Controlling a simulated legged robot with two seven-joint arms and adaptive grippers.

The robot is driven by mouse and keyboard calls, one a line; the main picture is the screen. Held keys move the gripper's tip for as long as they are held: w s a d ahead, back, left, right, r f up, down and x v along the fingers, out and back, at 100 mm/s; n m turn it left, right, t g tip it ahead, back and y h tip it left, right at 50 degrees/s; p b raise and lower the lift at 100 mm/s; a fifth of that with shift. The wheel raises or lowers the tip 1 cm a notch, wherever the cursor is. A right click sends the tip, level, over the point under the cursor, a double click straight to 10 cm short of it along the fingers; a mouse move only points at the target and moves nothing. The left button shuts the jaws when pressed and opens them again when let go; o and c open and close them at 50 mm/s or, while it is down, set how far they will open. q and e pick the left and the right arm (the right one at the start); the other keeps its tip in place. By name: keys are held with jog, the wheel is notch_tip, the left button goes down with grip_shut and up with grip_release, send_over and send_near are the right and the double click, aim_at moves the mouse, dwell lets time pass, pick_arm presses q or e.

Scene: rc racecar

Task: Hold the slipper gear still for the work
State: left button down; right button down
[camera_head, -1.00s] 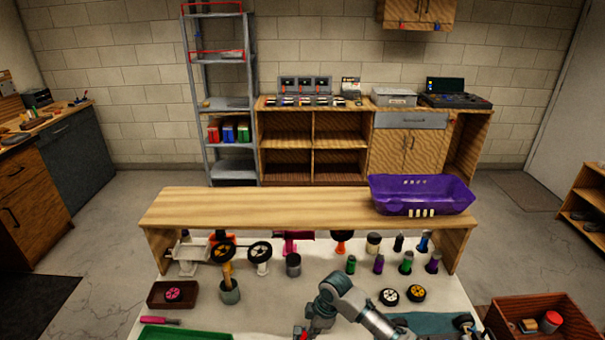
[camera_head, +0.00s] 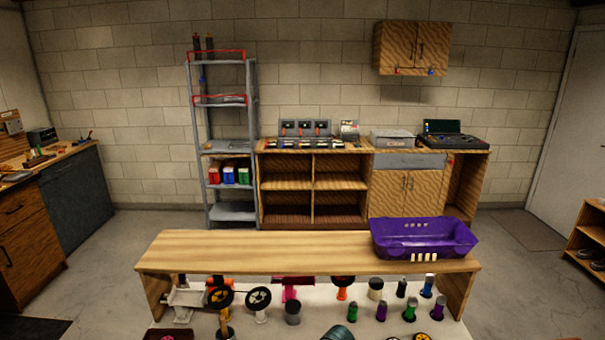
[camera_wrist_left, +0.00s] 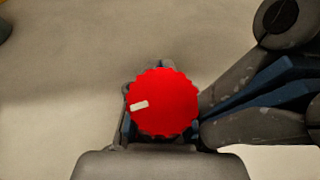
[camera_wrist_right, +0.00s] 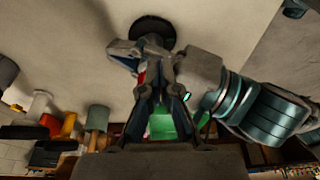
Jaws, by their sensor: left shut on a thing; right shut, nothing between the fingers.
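The slipper gear (camera_wrist_left: 165,100) shows in the left wrist view as a bright red disc with a toothed rim and a short white mark left of its middle. My left gripper (camera_wrist_left: 160,138) is shut on it; the disc hides most of the fingertips. In the right wrist view my right gripper (camera_wrist_right: 160,82) is shut with nothing held, its fingers close to the other arm's grey and teal links. A small red sliver shows beside the fingertips there; I cannot tell what it belongs to. The head view shows neither gripper, only an arm link at the bottom edge.
A wooden shelf (camera_head: 250,249) spans the back of the white work surface, with a purple bin (camera_head: 424,237) on its right end. Below it stand a black wheel (camera_head: 258,298), a grey cup (camera_head: 292,312) and several coloured cylinders.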

pick_arm(q)
jog(key=shift+d, duration=0.15)
pick_arm(e)
jog(key=shift+s+a, duration=0.1)
jog(key=a+v, duration=0.1)
jog(key=v, duration=0.4)
jog(key=shift+d+r, duration=0.3)
jog(key=shift+r, duration=0.25)
pick_arm(q)
jog(key=c, duration=1)
grip_release()
jog(key=v, duration=1.2)
jog(key=shift+f, duration=0.1)
